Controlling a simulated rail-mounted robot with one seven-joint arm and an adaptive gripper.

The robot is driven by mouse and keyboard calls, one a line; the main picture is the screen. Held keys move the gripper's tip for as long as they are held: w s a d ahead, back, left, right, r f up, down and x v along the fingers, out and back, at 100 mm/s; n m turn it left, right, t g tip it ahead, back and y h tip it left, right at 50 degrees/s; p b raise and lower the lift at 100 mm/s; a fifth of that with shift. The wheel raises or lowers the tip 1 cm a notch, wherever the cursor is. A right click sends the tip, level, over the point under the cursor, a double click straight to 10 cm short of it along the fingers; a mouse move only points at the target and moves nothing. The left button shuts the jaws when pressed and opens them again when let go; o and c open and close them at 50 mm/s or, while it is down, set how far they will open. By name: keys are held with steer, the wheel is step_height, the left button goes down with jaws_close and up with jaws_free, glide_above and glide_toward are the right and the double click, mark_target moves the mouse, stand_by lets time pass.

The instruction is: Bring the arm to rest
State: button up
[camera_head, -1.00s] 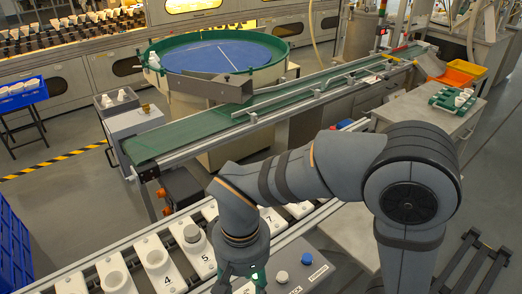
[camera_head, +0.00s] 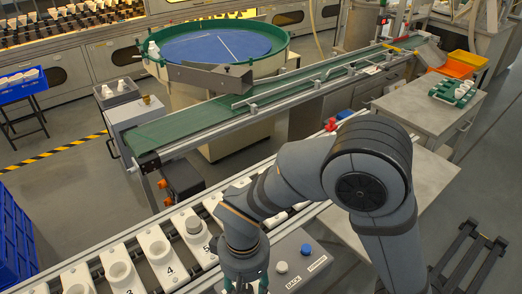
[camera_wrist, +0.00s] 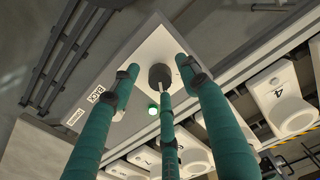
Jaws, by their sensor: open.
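My gripper (camera_head: 245,284) hangs at the bottom of the head view, cut off by the lower edge, just left of the grey control box with its white and blue buttons. In the wrist view my gripper (camera_wrist: 160,82) shows spread green fingers with nothing between them. Beyond the fingertips is a white plate with a dark round piece (camera_wrist: 161,75) and a small lit green lamp (camera_wrist: 153,110). I cannot tell how far the fingertips are from it. My arm is bent, with its elbow raised at the right of the head view.
Behind are a green conveyor (camera_head: 190,128) and a round blue-topped feeder (camera_head: 225,47). A grey table (camera_head: 425,110) bears a green tray with white pieces.

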steer(key=n+p, duration=0.1)
steer(key=n, duration=0.1)
steer(key=n+p, duration=0.3)
steer(key=shift+r+n, duration=0.3)
steer(key=shift+r, duration=0.05)
steer(key=n+p, duration=0.4)
steer(key=n, duration=0.1)
steer(key=shift+a+r+n, duration=0.1)
steer(key=shift+r+n, duration=0.25)
steer(key=shift+n, duration=0.05)
steer(key=shift+r, duration=3.2)
steer(key=shift+r, duration=0.1)
